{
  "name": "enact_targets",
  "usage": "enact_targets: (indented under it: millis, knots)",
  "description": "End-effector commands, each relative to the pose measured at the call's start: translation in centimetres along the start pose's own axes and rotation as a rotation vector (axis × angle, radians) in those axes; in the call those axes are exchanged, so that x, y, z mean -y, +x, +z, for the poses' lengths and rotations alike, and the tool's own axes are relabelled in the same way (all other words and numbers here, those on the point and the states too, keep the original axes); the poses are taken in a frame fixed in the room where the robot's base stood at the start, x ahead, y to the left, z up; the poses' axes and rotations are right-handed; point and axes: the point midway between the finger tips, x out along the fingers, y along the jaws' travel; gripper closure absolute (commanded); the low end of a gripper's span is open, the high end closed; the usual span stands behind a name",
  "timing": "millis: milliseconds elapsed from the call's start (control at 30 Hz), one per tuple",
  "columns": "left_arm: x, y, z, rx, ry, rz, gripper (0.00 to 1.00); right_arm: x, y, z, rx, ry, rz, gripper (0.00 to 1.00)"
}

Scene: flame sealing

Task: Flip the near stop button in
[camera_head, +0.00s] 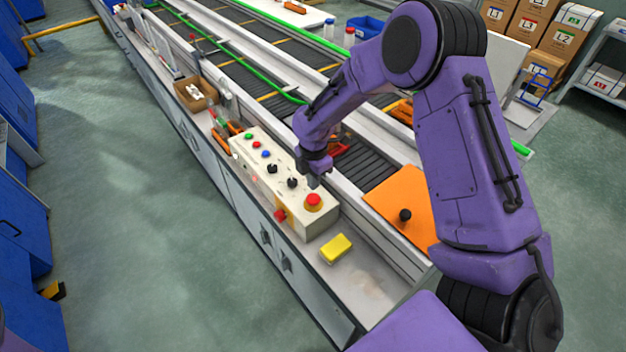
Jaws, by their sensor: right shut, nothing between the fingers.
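The control box (262,178) is a long cream panel on the counter beside the conveyor. Its near end carries a red mushroom stop button (313,200) on a yellow base. Another small red part (280,215) sits on the box's left side face beside a yellow patch. My right gripper (314,184) points down just above and behind the red stop button, with its fingers shut and empty. I cannot tell whether the fingertips touch the box or button. My left gripper is out of view.
Black knobs (292,182) and small coloured buttons (266,154) line the box's top. A yellow sponge-like block (336,248) lies on the counter near the box. An orange plate (402,208) with a black knob covers part of the conveyor. A cardboard box (195,93) stands farther back.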

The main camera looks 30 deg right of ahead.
Motion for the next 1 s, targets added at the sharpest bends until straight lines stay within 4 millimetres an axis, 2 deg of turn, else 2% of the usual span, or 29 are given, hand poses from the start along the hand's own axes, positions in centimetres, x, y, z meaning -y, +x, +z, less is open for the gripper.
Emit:
enact_targets:
  millis: [33, 200, 400, 567, 1000]
  knots:
    - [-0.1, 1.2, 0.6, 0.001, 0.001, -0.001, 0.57, -0.3, -0.7, 0.1, 0.000, 0.000, 0.011, 1.00]
    - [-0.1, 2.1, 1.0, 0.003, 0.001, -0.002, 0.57, -0.4, -4.9, 0.1, 0.001, 0.001, 0.012, 1.00]
    - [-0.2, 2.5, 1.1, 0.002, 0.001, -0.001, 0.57, -0.4, -8.1, 0.1, 0.001, 0.001, 0.011, 1.00]
    - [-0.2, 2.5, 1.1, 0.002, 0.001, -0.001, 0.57, -0.4, -8.8, 0.1, 0.001, 0.000, 0.009, 1.00]
    - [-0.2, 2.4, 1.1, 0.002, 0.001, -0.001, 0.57, -0.4, -8.9, 0.1, 0.002, 0.000, 0.010, 1.00]
